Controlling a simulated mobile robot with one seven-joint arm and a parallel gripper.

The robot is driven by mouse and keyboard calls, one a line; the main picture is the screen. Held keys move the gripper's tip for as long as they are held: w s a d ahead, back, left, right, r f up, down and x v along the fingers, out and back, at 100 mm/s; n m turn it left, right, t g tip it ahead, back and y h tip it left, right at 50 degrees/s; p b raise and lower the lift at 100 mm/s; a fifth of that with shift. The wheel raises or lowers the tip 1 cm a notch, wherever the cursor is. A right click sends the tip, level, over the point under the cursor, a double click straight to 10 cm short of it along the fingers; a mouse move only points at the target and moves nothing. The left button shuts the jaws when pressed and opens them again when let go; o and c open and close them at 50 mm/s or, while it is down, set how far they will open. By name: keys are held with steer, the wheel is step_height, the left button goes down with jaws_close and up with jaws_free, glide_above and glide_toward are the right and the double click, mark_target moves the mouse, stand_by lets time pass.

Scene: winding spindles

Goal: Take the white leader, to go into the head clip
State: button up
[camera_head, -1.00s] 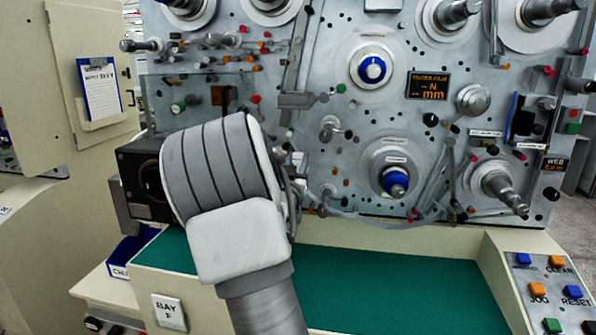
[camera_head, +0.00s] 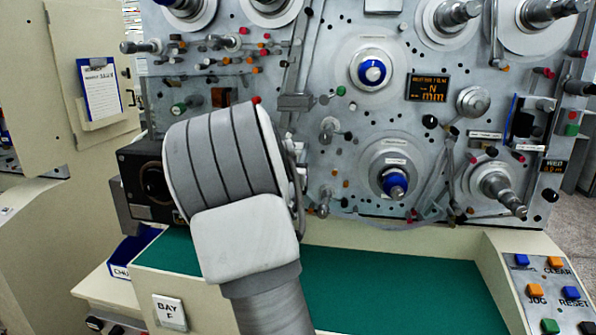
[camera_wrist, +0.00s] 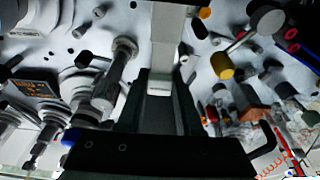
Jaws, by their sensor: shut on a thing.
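In the wrist view my gripper (camera_wrist: 160,84) shows as two dark fingers closed on a flat pale strip, the white leader (camera_wrist: 167,38). The strip runs from between the fingertips up to the top edge of the picture. In the head view my own wrist and forearm cover the gripper, and I cannot make out the held leader there. The head clip cannot be told apart from the other fittings.
The grey machine panel (camera_head: 300,140) carries several spindles, among them a blue-capped one (camera_head: 395,182), plus rollers and pegs close to my arm. A green mat (camera_head: 400,285) below is clear. A button console (camera_head: 550,290) stands at the lower right.

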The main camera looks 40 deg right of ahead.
steer(key=shift+r, duration=0.5)
steer(key=r+v, duration=0.2)
steer(key=v, duration=0.9)
steer(key=shift+s+a+r, duration=0.25)
steer(key=shift+s+a, duration=0.2)
steer(key=shift+a, duration=0.1)
